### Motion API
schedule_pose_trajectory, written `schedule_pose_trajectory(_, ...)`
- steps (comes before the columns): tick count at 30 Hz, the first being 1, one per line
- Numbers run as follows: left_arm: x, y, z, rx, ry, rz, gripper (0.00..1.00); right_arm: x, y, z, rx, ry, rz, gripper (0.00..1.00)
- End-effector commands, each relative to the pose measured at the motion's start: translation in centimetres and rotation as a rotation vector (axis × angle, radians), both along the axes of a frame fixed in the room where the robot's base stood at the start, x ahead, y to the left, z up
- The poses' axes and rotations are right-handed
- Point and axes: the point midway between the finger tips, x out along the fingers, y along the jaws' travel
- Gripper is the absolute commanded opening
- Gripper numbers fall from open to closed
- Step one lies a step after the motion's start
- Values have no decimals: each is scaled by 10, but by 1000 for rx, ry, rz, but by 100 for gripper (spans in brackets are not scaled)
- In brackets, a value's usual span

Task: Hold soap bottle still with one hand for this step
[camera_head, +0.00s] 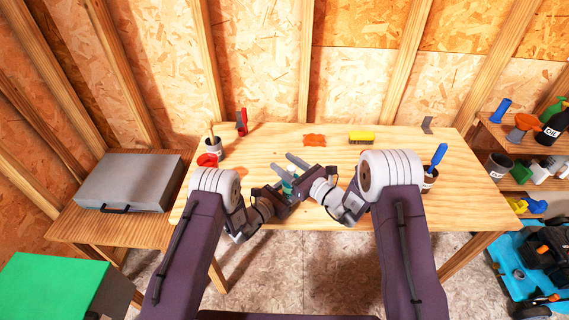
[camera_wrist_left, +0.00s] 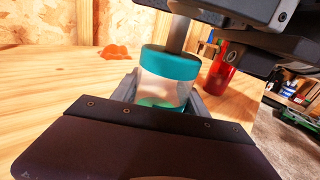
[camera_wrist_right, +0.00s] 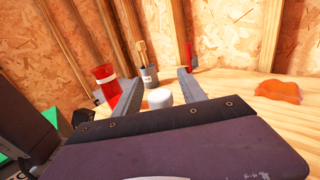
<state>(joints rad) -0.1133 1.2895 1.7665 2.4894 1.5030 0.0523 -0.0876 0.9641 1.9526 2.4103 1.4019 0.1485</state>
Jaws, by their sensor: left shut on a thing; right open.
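The soap bottle (camera_wrist_left: 165,82) is a clear container with a teal collar and some green at its bottom. It also shows as a small teal piece (camera_head: 287,186) in the head view, mostly hidden by my grippers. My left gripper (camera_wrist_left: 160,98) is shut on it, one finger on each side, and it looks upright. A grey stem (camera_wrist_left: 179,34) rises from its collar. My right gripper (camera_wrist_right: 158,88) is open, close above the bottle at the table's front. A white round thing (camera_wrist_right: 160,98) shows between its fingers; I cannot tell if it is the bottle's top.
On the wooden table (camera_head: 350,205) are an orange cloth (camera_head: 314,140), a yellow sponge or brush (camera_head: 361,136), a pot with a brush (camera_head: 213,146) and a red-handled tool (camera_head: 241,122). A blue-handled tool (camera_head: 438,155) stands at the right.

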Motion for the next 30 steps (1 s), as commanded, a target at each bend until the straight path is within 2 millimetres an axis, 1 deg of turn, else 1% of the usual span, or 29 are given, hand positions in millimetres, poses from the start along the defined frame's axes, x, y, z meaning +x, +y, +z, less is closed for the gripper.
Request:
schedule_pose_trajectory(2,0,0,0,0,0,0,6,-8,-10,0,0,3,-3,49)
schedule_pose_trajectory(9,0,0,0,0,0,0,6,-50,-56,-1,1,5,-6,49)
schedule_pose_trajectory(12,0,0,0,0,0,0,6,-65,-70,0,1,4,-6,49)
schedule_pose_trajectory(14,0,0,0,0,0,0,6,-71,-76,0,1,2,-5,49)
schedule_pose_trajectory(19,0,0,0,0,0,0,6,-80,-83,0,1,1,-1,49)
schedule_pose_trajectory(28,0,0,0,0,0,0,6,-80,-83,0,1,1,0,49)
schedule_pose_trajectory(29,0,0,0,0,0,0,54,-80,-83,0,1,1,0,49)
schedule_pose_trajectory(30,0,0,0,0,0,0,65,-80,-83,0,1,1,0,49)
